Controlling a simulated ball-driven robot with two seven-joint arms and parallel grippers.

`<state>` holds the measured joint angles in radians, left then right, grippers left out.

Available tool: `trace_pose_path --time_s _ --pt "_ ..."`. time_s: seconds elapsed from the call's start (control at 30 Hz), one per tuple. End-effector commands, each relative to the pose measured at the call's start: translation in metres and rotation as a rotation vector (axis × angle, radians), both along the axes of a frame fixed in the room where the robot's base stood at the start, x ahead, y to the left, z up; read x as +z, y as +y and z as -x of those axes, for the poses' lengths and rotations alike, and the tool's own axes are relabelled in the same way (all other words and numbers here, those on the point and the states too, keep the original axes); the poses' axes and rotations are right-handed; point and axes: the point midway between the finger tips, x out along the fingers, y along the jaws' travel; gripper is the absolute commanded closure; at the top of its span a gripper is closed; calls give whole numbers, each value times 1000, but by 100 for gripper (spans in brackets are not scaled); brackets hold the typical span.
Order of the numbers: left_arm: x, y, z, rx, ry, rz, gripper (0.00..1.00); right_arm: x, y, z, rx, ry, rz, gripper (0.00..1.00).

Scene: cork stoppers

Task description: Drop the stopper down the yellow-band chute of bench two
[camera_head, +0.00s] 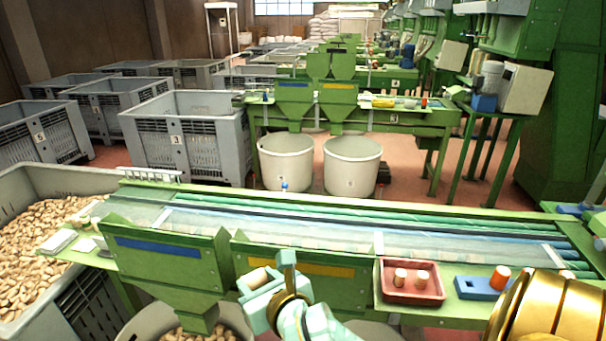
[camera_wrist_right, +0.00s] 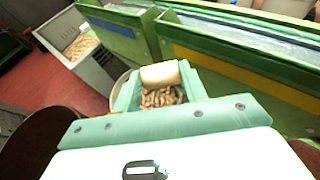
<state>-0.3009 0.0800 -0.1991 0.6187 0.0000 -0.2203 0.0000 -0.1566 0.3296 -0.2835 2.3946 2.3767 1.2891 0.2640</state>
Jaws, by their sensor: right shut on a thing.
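My right gripper (camera_head: 272,282) is shut on a pale cork stopper (camera_head: 259,278). The stopper also shows between the fingers in the right wrist view (camera_wrist_right: 160,74). In the head view it overlaps the left part of the yellow-band chute (camera_head: 318,269) on the near bench. In the wrist view the yellow-band chute (camera_wrist_right: 245,80) is to the right, and a tub of stoppers (camera_wrist_right: 158,98) shows beyond the held stopper. The stopper seems in front of the chute wall, not inside; its height is unclear. I cannot read a bench number. My left gripper is not in view.
A blue-band chute (camera_head: 165,248) is left of the yellow one. A red tray (camera_head: 412,295) with two stoppers and a blue block (camera_head: 478,289) with an orange-topped piece are on the right. A farther bench (camera_head: 400,118) has similar blue- and yellow-band chutes over white tubs (camera_head: 352,170).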

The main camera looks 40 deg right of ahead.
Motion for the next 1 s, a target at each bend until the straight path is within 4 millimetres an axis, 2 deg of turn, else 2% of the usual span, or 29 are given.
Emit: trace_pose_path --time_s 0.03,0.2,0.4,0.6,0.7,0.8,0.9,1.0 --pt "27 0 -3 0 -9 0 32 31 -5 -7 -22 -7 -1 79" --pt "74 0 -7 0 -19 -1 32 80 -28 -32 -108 -4 -4 79" --pt "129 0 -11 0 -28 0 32 128 -60 -59 -235 3 -15 79" --pt "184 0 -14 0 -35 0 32 162 -98 -82 -396 14 -28 79" --pt "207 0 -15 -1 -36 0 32 168 -119 -89 -486 18 -30 79" --pt "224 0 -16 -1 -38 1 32 165 -138 -90 -578 22 -30 79" --pt "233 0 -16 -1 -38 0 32 153 -155 -88 -663 20 -27 79" --pt "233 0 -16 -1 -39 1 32 140 -164 -82 -717 13 -26 79"
